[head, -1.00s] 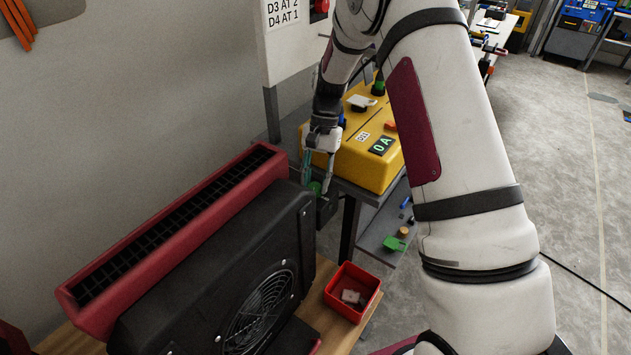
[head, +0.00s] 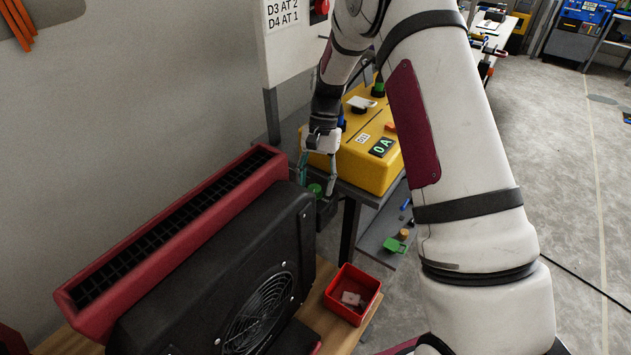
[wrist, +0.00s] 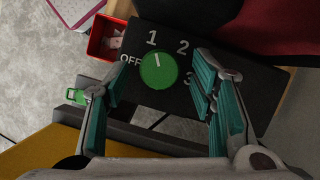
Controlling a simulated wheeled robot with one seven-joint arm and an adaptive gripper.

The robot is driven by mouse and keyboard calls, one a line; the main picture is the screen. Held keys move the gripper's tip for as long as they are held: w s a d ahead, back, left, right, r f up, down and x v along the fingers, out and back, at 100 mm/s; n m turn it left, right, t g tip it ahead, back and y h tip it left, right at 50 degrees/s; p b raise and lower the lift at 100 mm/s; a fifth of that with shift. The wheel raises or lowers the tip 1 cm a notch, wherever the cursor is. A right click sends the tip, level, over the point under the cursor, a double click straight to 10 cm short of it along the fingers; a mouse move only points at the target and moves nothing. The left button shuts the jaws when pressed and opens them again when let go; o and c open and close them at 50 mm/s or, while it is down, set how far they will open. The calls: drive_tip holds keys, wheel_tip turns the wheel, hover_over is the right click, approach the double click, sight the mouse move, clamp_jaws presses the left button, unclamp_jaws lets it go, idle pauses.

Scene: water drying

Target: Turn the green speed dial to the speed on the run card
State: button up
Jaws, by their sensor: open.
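The green speed dial (wrist: 158,70) sits on a black panel (wrist: 185,100) marked OFF, 1, 2 and 3. Its white pointer line points up at the 1. In the head view the dial (head: 315,190) shows at the far end of the black fan unit (head: 215,265). My gripper (wrist: 155,78) is open, with its teal-padded fingers on either side of the dial and a gap to it on both sides. A white card (head: 283,12) at the top reads "D3 AT 2" and "D4 AT 1"; its upper part is cut off.
A yellow box (head: 370,165) with a display reading "0 A" stands just behind my gripper. A red tray (head: 352,293) with small pieces sits on the wooden bench. A red grille housing (head: 170,235) runs along the wall side. A green item (head: 395,245) lies on a lower shelf.

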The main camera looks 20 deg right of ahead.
drive_tip(key=v, duration=1.2)
drive_tip(key=s+a+r+n+t+h+p, duration=0.2)
drive_tip(key=s+r+n+t, duration=0.2)
drive_tip(key=s+r, duration=1.35)
drive_tip(key=s+n+t+p, duration=0.2)
drive_tip(key=s+n+t, duration=0.1)
drive_tip(key=s, duration=1.5)
drive_tip(key=shift+s+a+r+t+h, duration=0.2)
drive_tip(key=shift+s+a+t+h, duration=0.1)
drive_tip(key=shift+s+t+h, duration=0.1)
